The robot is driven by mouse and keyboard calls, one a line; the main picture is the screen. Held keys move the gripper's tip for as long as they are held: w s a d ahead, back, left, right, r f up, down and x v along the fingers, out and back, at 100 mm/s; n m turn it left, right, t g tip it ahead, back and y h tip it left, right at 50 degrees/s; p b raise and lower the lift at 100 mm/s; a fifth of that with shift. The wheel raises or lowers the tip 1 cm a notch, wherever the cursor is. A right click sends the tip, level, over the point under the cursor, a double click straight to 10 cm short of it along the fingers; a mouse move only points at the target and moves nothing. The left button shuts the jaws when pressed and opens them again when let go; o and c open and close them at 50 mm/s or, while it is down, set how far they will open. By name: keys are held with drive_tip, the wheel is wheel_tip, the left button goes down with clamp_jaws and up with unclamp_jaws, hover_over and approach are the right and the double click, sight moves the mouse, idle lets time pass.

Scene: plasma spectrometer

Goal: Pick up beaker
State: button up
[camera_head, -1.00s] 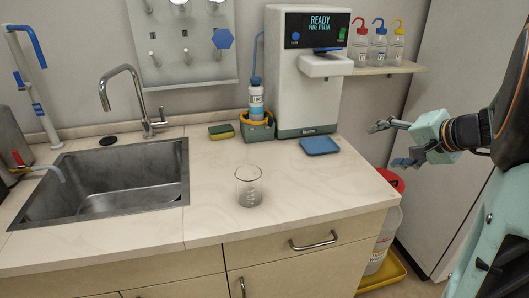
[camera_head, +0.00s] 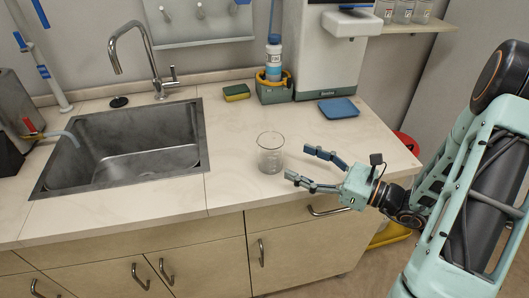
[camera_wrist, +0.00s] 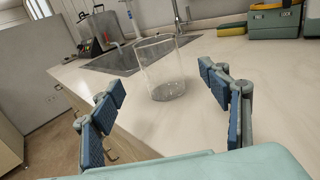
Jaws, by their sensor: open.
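A clear glass beaker (camera_head: 270,153) stands upright on the pale countertop, to the right of the sink and near the front edge. My gripper (camera_head: 298,163) is open and empty just to the right of the beaker, with its fingers pointing toward it. In the wrist view the beaker (camera_wrist: 162,70) stands ahead, between and beyond the two spread fingers of my gripper (camera_wrist: 160,97). The fingers are apart from the glass.
The sink (camera_head: 125,150) with its faucet (camera_head: 143,50) lies left of the beaker. A blue tray (camera_head: 339,107), a sponge (camera_head: 236,92) and a green caddy (camera_head: 272,90) with a bottle stand behind. The dispenser (camera_head: 330,55) is at the back. Counter around the beaker is clear.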

sight(261, 142)
drive_tip(key=x, duration=0.9)
drive_tip(key=shift+a+f, duration=0.2)
drive_tip(key=shift+a, duration=0.05)
drive_tip(key=c, duration=1.3)
drive_tip(key=shift+r, duration=0.15)
drive_tip(key=shift+c, duration=0.2)
drive_tip(key=shift+r, duration=0.55)
drive_tip(key=s+d+r+p, duration=0.3)
drive_tip(key=s+r+p, duration=0.8)
drive_tip(key=s+p, duration=0.2)
drive_tip(key=shift+s+d+r+p, duration=0.2)
drive_tip(key=shift+r+p, duration=0.2)
drive_tip(key=shift+p, duration=0.85)
